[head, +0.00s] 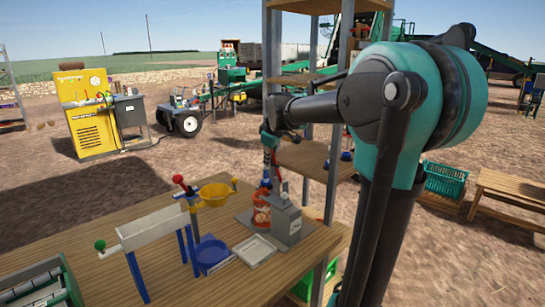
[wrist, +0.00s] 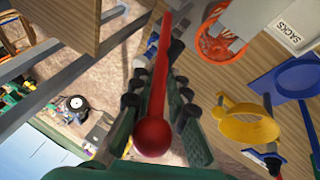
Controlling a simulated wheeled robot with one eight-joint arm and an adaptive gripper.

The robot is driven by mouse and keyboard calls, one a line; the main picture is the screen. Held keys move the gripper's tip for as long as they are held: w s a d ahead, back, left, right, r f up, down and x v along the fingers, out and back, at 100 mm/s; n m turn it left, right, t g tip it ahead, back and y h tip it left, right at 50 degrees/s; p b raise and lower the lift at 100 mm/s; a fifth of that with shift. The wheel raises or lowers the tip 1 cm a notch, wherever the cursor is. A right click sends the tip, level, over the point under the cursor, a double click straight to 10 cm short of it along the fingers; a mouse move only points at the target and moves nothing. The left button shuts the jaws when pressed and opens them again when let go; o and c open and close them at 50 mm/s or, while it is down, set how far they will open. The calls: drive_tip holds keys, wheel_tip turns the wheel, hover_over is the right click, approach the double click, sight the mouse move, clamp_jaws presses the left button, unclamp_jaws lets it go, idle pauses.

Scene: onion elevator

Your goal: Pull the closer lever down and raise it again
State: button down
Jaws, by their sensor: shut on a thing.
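A red lever with a ball end (wrist: 153,136) runs between the fingers of my gripper (wrist: 156,62) in the wrist view. The fingers are closed along both sides of its rod. In the head view my gripper (head: 269,140) is above the back of the workbench, with the red lever (head: 274,160) just below it. A second red knob (head: 178,179) tops the blue stand at the left, apart from my gripper.
A wooden shelf with metal posts (head: 271,50) rises behind my gripper. A green crate (head: 446,180) lies at the right.

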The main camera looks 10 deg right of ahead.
drive_tip(key=s+a+f+n+t+h, duration=0.3)
drive_tip(key=s+a+f+t+h, duration=0.1)
drive_tip(key=f+t+h, duration=0.4)
drive_tip(key=shift+a+f, duration=0.65)
drive_tip(key=shift+a, duration=0.25)
drive_tip(key=c, duration=1.6)
unclamp_jaws()
drive_tip(key=shift+d, duration=0.1)
